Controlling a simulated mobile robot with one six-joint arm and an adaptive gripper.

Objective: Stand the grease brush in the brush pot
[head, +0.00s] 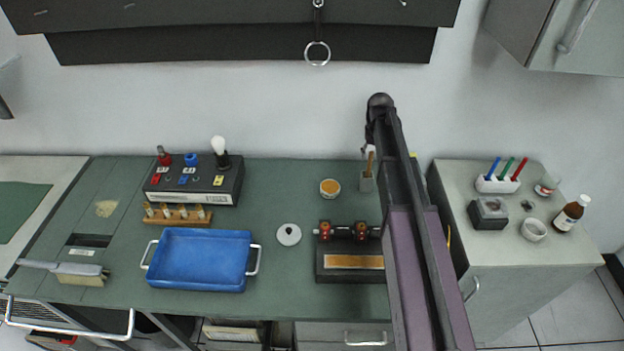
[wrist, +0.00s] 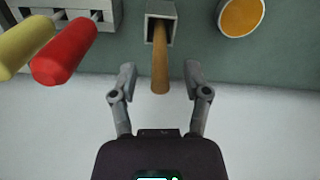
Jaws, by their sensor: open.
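The grease brush shows as a brown wooden handle (wrist: 160,68) in the wrist view. It stands in the square grey brush pot (wrist: 162,10), handle end out; its bristles are hidden. In the head view the pot (head: 366,184) is at the back of the green bench, with the brush handle (head: 370,162) rising from it. My gripper (wrist: 160,76) is open, its two fingers on either side of the handle's free end with gaps on both sides. In the head view my gripper (head: 370,140) is over the pot, partly hidden by my arm.
An orange-filled jar (head: 330,187) stands beside the pot. Red (wrist: 65,50) and yellow (wrist: 24,46) handles stick out of a rack close to my gripper. A black block with red knobs (head: 348,262) and a blue tray (head: 199,262) are on the bench. The wall is close behind.

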